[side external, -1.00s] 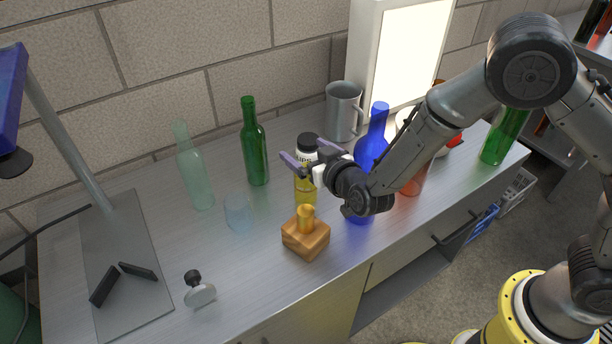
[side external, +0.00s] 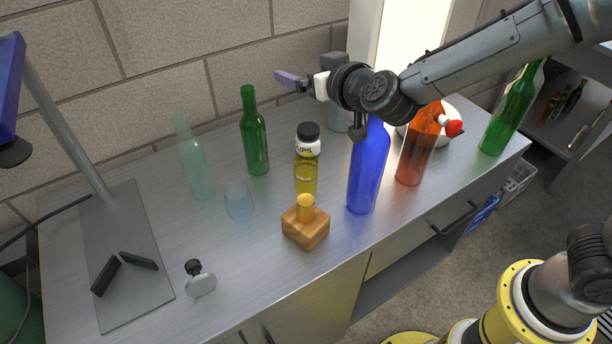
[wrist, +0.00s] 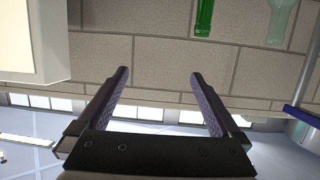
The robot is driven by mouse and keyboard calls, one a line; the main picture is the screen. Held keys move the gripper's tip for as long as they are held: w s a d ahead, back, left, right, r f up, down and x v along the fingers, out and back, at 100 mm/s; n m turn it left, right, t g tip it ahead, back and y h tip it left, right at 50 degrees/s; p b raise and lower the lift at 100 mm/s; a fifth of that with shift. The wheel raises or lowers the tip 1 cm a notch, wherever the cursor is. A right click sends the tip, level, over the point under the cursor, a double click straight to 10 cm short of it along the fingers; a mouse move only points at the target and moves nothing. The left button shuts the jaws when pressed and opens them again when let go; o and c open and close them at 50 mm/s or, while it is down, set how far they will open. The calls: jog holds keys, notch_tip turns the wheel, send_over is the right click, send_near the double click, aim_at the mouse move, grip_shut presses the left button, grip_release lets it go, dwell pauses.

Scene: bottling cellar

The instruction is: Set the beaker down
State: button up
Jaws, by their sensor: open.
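No vessel is plainly marked as the beaker. A yellow see-through vessel (side external: 306,180) stands upright on the metal bench, just below the white label of a black-capped bottle (side external: 308,138); I cannot tell whether the two are separate. A pale blue clear glass (side external: 239,203) stands upright to its left. My gripper (side external: 290,82) is open and empty, raised above the bench and clear of both vessels. In the wrist view the open jaws (wrist: 160,73) have only the wall between them.
A blue bottle (side external: 369,170) and an orange bottle (side external: 418,150) stand below my wrist. A wooden block (side external: 305,229) is in front of the yellow vessel. Green (side external: 254,135) and pale (side external: 193,160) bottles stand left.

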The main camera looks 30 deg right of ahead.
jog(key=a+f+n+g+y, duration=0.1)
jog(key=a+n+g+y, duration=0.2)
jog(key=a+n+y, duration=0.55)
notch_tip(320, 180, up, 2)
jog(key=n+g+h, duration=0.5)
jog(key=n+h, duration=1.1)
jog(key=h, duration=0.4)
send_over(311, 162)
jog(key=s+a, duration=0.1)
jog(key=a, duration=0.1)
jog(key=shift+y, duration=0.25)
jog(key=shift+f, duration=11.55)
notch_tip(311, 162, down, 2)
jog(key=shift+f, duration=0.2)
jog(key=shift+x, duration=1.55)
jog(key=shift+r, duration=0.1)
jog(key=c, duration=1.5)
